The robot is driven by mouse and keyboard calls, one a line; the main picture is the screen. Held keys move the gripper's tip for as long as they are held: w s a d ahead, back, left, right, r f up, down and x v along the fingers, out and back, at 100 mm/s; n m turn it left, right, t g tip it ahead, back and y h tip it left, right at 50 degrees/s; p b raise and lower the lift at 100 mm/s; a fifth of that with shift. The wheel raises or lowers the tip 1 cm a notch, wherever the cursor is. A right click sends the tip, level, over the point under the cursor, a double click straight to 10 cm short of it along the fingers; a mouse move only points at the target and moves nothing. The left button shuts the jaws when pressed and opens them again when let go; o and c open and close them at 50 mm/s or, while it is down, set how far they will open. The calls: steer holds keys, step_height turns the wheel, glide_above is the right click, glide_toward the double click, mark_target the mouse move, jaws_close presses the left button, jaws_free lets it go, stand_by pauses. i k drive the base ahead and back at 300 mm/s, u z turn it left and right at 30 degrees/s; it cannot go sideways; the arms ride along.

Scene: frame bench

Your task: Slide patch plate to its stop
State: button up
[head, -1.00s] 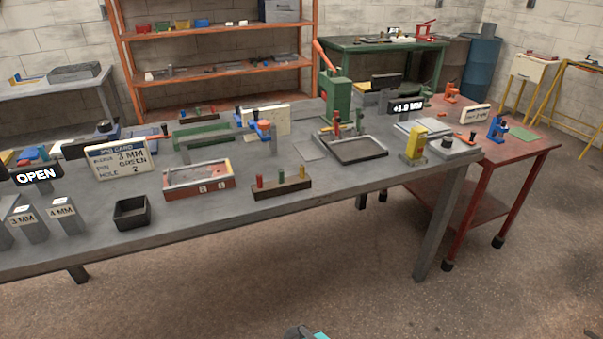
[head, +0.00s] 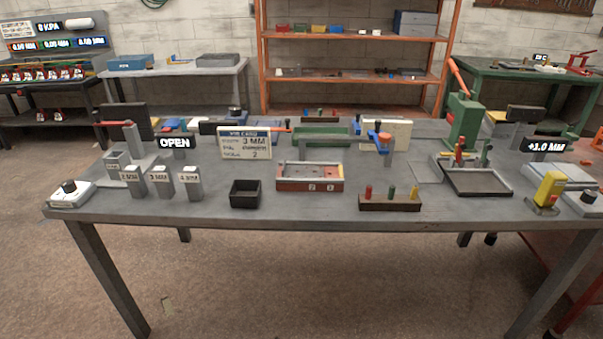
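I cannot tell for sure which part is the patch plate. A thin flat grey plate (head: 425,173) lies on the bench (head: 330,209), left of the green press. A low red-fronted fixture (head: 310,185) with number tags stands near the bench's front middle, with a flat inset on top. No stop is clearly recognisable. My gripper is not in view.
A black bin (head: 245,193), a pin rack (head: 390,204) with red, yellow and green pins, labelled grey blocks (head: 161,182), an OPEN sign (head: 174,143) and the green press (head: 463,123) stand on the bench. Floor in front is clear.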

mark_target(288, 171)
steer(key=u, duration=0.1)
steer(key=k, duration=0.55)
steer(key=u, duration=0.55)
steer(key=k, duration=0.75)
steer(key=u, duration=1)
steer(key=i, duration=1.8)
steer(key=z, duration=0.45)
